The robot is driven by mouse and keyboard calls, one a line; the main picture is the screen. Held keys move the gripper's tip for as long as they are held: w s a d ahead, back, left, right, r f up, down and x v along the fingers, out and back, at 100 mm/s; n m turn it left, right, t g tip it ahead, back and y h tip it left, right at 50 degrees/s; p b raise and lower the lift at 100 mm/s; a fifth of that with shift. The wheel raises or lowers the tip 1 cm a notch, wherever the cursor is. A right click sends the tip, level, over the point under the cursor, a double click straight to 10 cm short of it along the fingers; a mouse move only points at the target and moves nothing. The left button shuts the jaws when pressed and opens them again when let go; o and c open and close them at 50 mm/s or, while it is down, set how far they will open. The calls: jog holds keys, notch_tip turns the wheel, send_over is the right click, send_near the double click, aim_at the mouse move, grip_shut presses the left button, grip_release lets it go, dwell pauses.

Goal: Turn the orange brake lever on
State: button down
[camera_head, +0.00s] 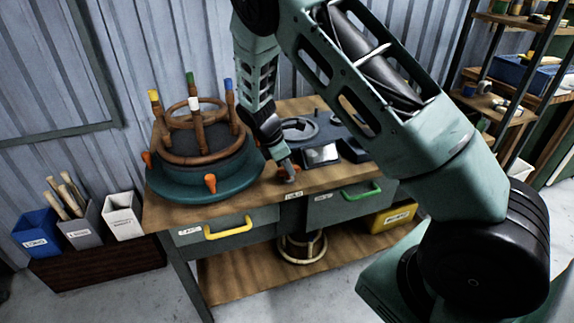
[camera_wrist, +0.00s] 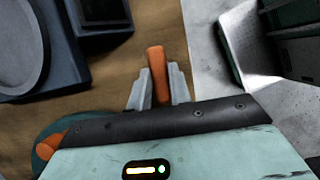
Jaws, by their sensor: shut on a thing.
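An orange lever (camera_wrist: 157,70) stands between the two fingers of my gripper (camera_wrist: 155,90) in the wrist view, and the fingers are closed on it. How its lower end is fixed is hidden. In the head view my gripper (camera_head: 289,172) is low over the bench front, right of the teal round base (camera_head: 225,186).
A rattan frame (camera_head: 195,155) with coloured pegs stands on the base. Dark equipment (camera_head: 320,154) sits behind my gripper on the wooden bench (camera_head: 185,216). Drawers with a yellow handle (camera_head: 228,229) and a green handle (camera_head: 362,192) are below. Bins (camera_head: 122,215) stand left; shelves (camera_head: 500,105) right.

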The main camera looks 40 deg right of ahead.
jog(key=m+p, duration=0.1)
jog(key=m, duration=0.1)
jog(key=m+g+y+p, duration=0.1)
jog(key=m, duration=0.1)
jog(key=shift+w+r+m+g, duration=0.1)
jog(key=shift+w+m+g, duration=0.1)
jog(key=shift+m+g, duration=0.15)
jog(key=m+g+y, duration=0.1)
jog(key=m, duration=0.3)
jog(key=shift+d+m+p, duration=0.15)
jog(key=shift+m+p, duration=0.2)
jog(key=shift+p, duration=0.05)
jog(key=m+y, duration=0.1)
jog(key=m, duration=0.1)
jog(key=m+y, duration=0.1)
jog(key=m, duration=0.1)
jog(key=shift+w+d+g, duration=0.1)
jog(key=shift+g, duration=0.15)
jog(key=shift+d+m+y, duration=0.1)
jog(key=shift+m+y, duration=0.7)
jog(key=shift+m, duration=1.5)
jog(key=c, duration=1.3)
grip_release()
